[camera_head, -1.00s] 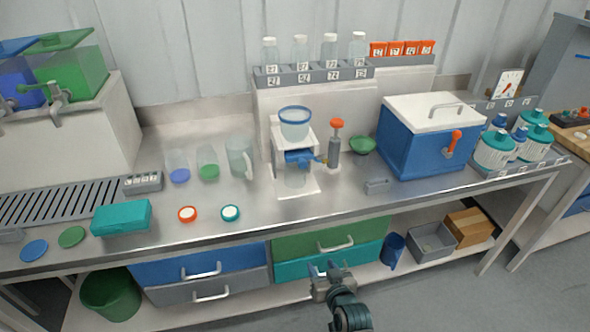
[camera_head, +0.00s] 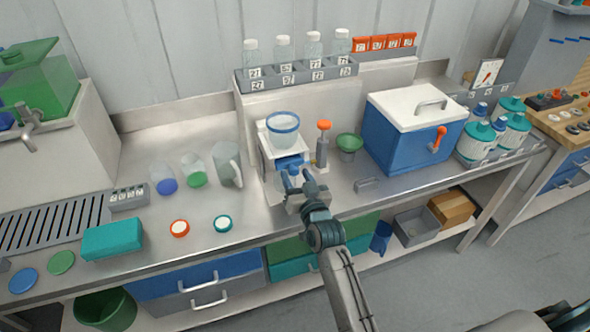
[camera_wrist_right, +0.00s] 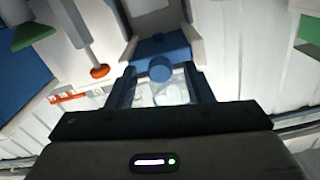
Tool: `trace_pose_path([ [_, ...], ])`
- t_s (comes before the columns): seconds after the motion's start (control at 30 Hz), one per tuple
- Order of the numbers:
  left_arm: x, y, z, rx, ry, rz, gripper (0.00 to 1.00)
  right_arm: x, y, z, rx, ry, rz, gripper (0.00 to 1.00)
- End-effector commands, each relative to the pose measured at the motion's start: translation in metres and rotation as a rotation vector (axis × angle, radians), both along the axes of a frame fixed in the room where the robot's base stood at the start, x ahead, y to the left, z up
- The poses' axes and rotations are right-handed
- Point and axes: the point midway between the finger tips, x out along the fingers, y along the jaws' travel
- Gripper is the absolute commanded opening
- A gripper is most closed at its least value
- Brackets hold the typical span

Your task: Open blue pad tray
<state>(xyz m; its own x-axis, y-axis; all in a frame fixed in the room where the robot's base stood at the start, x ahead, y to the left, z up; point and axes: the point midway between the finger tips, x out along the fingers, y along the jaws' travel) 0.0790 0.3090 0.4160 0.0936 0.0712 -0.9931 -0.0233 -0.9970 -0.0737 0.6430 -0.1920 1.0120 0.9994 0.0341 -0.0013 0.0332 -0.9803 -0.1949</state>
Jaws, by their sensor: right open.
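The blue pad tray (camera_head: 289,160) sits in the white stand under a clear blue-rimmed vessel (camera_head: 283,131). In the right wrist view the tray (camera_wrist_right: 152,47) shows a round blue knob (camera_wrist_right: 160,68) on its front. My right gripper (camera_head: 297,180) is right in front of the stand, its fingers pointing at the tray. In the wrist view its open fingers (camera_wrist_right: 162,84) lie on either side of the knob's line, with the knob near the tips. I cannot tell whether they touch it. My gripper hides the lower part of the stand. My left gripper is not in view.
An orange-topped pump (camera_head: 323,143) and a green funnel (camera_head: 349,143) stand right of the stand. A blue cooler (camera_head: 408,140) is farther right. A handled jug (camera_head: 228,163) stands to the left.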

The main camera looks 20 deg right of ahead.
Motion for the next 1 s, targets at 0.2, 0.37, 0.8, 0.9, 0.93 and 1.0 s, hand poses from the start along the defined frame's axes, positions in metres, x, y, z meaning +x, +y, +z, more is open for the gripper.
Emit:
trace_pose_path([
  [0.2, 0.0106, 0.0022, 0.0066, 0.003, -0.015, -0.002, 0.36, 0.0142, 0.0005, -0.0001, 0.001, 0.0, 0.0, 0.47],
  [0.37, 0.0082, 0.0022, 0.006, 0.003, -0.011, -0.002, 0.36, 0.0151, 0.0004, -0.0006, 0.001, 0.0, 0.0, 0.47],
  [0.8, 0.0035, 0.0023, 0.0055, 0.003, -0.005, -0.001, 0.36, 0.0148, 0.0004, -0.0006, 0.001, 0.001, 0.0, 0.0],
  [0.9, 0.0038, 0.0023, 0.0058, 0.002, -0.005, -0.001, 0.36, 0.0147, 0.0004, -0.0007, 0.001, 0.001, 0.0, 0.0],
  [0.93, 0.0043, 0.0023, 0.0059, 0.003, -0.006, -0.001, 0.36, 0.0146, 0.0005, -0.0008, 0.001, 0.001, 0.0, 0.0],
  [1.0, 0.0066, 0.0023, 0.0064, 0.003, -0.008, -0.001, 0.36, 0.0146, 0.0005, -0.001, 0.001, 0.002, 0.0, 0.0],
])
